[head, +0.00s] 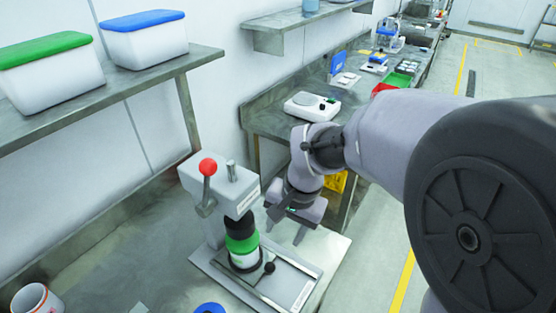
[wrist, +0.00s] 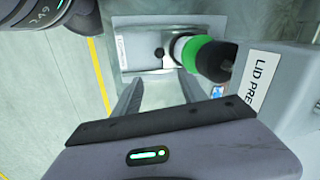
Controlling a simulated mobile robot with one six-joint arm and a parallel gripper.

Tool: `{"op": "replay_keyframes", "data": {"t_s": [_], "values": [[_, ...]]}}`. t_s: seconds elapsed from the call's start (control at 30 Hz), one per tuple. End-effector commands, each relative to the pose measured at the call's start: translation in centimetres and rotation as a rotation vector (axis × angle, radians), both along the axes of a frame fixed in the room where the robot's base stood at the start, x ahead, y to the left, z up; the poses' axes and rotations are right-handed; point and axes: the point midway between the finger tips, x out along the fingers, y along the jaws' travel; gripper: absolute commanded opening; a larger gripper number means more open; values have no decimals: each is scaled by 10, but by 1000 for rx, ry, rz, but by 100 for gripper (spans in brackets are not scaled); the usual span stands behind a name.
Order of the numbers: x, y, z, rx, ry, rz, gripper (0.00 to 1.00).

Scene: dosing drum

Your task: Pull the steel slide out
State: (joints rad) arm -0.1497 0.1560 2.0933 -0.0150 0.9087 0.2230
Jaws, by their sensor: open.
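The lid press (head: 243,190) is a pale grey stand with a red-knobbed lever (head: 207,168) on the metal bench. At its foot is the flat steel slide (head: 291,281), with a small black knob (head: 269,267) standing up from it. A white jar with a green ring (head: 243,246) stands under the black press head. My gripper (head: 286,226) is open and empty, above and behind the knob, right of the jar. In the wrist view the slide (wrist: 139,40) and knob (wrist: 159,52) lie beyond my open fingers (wrist: 158,92), apart from them.
A mug (head: 36,299) and a blue round thing (head: 209,308) sit at the bench's near edge. A shelf with green-lidded (head: 45,65) and blue-lidded (head: 145,38) boxes hangs upper left. A scale (head: 312,105) stands on the farther bench. The floor to the right is clear.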

Motion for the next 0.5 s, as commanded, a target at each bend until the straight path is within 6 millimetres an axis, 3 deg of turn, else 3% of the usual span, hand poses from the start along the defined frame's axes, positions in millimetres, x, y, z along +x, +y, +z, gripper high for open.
{"op": "replay_keyframes", "data": {"t_s": [0.17,0.5], "values": [[4,6,-32,-2,16,1,50],[12,22,-129,-3,16,1,50]]}}
